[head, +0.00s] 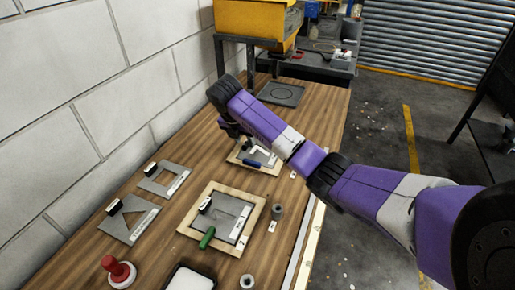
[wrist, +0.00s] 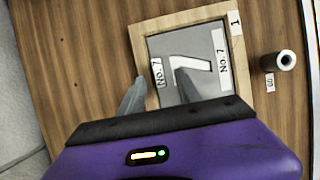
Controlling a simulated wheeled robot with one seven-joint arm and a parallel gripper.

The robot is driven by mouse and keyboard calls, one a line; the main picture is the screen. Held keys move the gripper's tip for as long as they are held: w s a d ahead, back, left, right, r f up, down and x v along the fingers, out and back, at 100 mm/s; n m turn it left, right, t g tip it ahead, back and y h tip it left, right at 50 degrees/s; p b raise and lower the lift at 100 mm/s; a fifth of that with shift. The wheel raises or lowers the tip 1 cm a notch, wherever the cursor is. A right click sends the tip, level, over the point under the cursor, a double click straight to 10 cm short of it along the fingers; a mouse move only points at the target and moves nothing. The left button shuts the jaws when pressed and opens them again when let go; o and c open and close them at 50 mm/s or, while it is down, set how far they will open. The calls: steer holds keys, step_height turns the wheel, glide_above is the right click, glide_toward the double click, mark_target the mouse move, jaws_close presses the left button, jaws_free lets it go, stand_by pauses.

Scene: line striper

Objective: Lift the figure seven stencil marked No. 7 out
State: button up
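The figure seven stencil (wrist: 205,88) is a grey plate with a pale seven-shaped opening and a white "No. 7" strip. It lies flat inside a wooden frame (wrist: 178,19) tagged 1. In the head view the stencil (head: 266,157) sits in the far frame, partly covered by my arm. A small upright tab (wrist: 157,73), also marked No. 7, stands on its left part. My gripper (wrist: 160,76) is open above the plate, one finger on each side of the tab, with gaps visible. In the head view my gripper (head: 240,136) is over that frame; its tips are hard to make out.
A nearer frame (head: 190,228) holds another plate, with a green-handled tool (head: 207,238) on it. A blue handle (head: 252,163) lies at the far frame's near side. A grey cylinder (wrist: 285,61) stands right of it. Two plates (head: 165,179) (head: 130,217) lie near the wall.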

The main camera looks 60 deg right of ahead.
steer(key=shift+d+f, duration=0.25)
steer(key=shift+f, duration=0.45)
jaws_close()
steer(key=shift+r, duration=0.1)
